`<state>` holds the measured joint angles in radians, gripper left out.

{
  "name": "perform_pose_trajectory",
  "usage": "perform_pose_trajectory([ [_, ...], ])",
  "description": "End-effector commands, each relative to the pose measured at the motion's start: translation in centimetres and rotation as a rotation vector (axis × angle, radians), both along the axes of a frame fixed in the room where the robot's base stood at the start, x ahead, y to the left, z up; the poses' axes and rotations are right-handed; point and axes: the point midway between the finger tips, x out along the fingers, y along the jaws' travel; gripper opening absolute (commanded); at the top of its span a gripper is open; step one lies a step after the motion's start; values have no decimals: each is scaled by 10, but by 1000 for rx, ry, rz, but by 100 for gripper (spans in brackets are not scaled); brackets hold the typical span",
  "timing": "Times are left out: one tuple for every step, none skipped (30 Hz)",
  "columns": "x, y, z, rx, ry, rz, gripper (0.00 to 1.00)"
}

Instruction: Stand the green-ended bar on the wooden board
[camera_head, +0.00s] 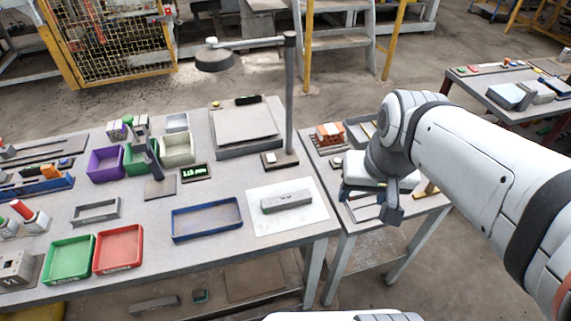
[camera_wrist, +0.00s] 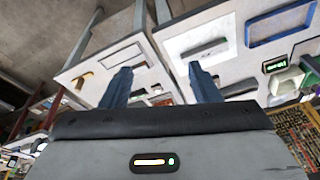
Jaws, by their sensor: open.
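My gripper (camera_head: 369,203) is over the small side table (camera_head: 325,175) at the right of the main bench. In the wrist view its two blue fingers (camera_wrist: 159,70) are apart with nothing held between them. A tan, wood-coloured piece (camera_head: 427,189) lies near the side table's right edge, partly behind my gripper; a tan piece also shows in the wrist view (camera_wrist: 83,79). An orange hollow brick (camera_head: 330,133) sits at the side table's back left. My arm and gripper hide much of that tabletop.
The main bench holds a grey bar (camera_head: 287,200) on a white sheet, a blue tray (camera_head: 207,235), red (camera_head: 119,267) and green (camera_head: 69,277) trays, and several small bins. A lamp post (camera_head: 289,100) rises near the side table. Floor shows between the side table and another table (camera_head: 520,85).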

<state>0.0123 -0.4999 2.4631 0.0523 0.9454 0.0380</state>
Motion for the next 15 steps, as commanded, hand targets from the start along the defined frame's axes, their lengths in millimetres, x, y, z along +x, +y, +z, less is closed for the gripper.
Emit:
perform_pose_trajectory([
  [7,2,-17,37,49,-48,58],
  [12,5,-24,64,81,-80,58],
  [18,9,-34,104,128,-126,58],
  [24,13,-41,136,166,-162,58],
  [30,16,-49,170,206,-201,58],
  [38,21,-60,216,262,-252,58],
  [44,25,-67,249,302,-291,58],
  [51,28,-74,282,342,-329,58],
  [60,33,-84,325,397,-379,58],
  [68,36,-92,357,438,-418,58],
  [75,39,-99,390,480,-454,58],
  [85,43,-110,432,536,-502,58],
  [93,46,-118,463,577,-539,58],
  [101,48,-126,495,619,-574,58],
  [112,51,-137,537,676,-620,58],
])
